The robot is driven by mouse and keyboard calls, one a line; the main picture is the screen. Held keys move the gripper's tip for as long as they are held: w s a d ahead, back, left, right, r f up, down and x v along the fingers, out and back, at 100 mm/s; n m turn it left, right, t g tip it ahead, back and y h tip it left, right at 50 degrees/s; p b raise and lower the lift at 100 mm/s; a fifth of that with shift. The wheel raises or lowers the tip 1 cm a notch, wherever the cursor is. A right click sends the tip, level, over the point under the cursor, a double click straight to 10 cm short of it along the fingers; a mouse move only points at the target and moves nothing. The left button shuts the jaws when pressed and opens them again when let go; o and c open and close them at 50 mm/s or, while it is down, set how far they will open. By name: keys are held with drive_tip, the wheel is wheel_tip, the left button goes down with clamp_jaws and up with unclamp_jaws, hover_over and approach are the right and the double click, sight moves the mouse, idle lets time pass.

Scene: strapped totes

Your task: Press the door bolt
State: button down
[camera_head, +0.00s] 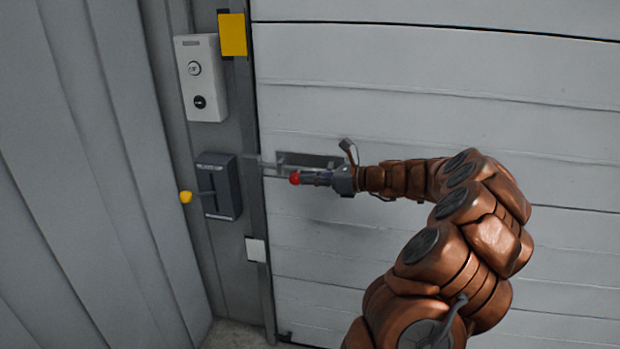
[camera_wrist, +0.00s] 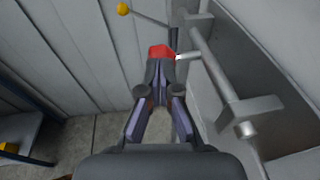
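The door bolt (camera_head: 308,158) is mounted on the white door near its left edge. The wrist view shows its metal bar (camera_wrist: 214,62) at the right, with a short pin reaching left to a red knob (camera_wrist: 161,52). The red knob also shows in the head view (camera_head: 295,178). My gripper (camera_head: 311,178) reaches in from the right, with its tips at the knob. In the wrist view my gripper's fingers (camera_wrist: 160,72) come together just below the knob and look shut. I cannot tell whether they pinch it or only touch it.
A dark lever box (camera_head: 221,187) with a yellow knob (camera_head: 186,197) is left of the bolt. A white button panel (camera_head: 200,78) hangs above it. A grey ribbed wall (camera_head: 80,180) closes off the left side. A shelf (camera_wrist: 28,135) shows at the lower left of the wrist view.

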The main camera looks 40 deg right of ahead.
drive_tip(key=p+v, duration=0.1)
drive_tip(key=v, duration=1.3)
drive_tip(key=shift+p, duration=0.3)
drive_tip(key=a+r+n+g+y+p, duration=0.1)
drive_tip(key=a+r+n+g, duration=0.2)
drive_tip(key=a, duration=0.5)
drive_tip(key=w+a+n+g+y+p, duration=0.15)
drive_tip(key=a+n, duration=0.25)
drive_tip(key=a, duration=0.5)
drive_tip(key=a+r+n+g+p, duration=0.1)
drive_tip(key=a+r+n+g, duration=0.2)
drive_tip(key=a, duration=0.5)
drive_tip(key=s+a+f+n+g+h+p, duration=0.25)
drive_tip(key=s+a+n+g, duration=0.4)
drive_tip(key=a, duration=0.65)
drive_tip(key=s+f+n+h+p, duration=0.1)
drive_tip(key=s+n+h, duration=0.3)
drive_tip(key=s, duration=0.7)
drive_tip(key=s+d+f+n+g+h+p, duration=0.1)
drive_tip(key=s+n+h+p, duration=0.2)
drive_tip(key=s+n, duration=0.6)
drive_tip(key=shift+s+f+h, duration=0.3)
drive_tip(key=shift+s+h, duration=0.4)
drive_tip(key=shift+s, duration=0.25)
drive_tip(key=shift+d, duration=0.1)
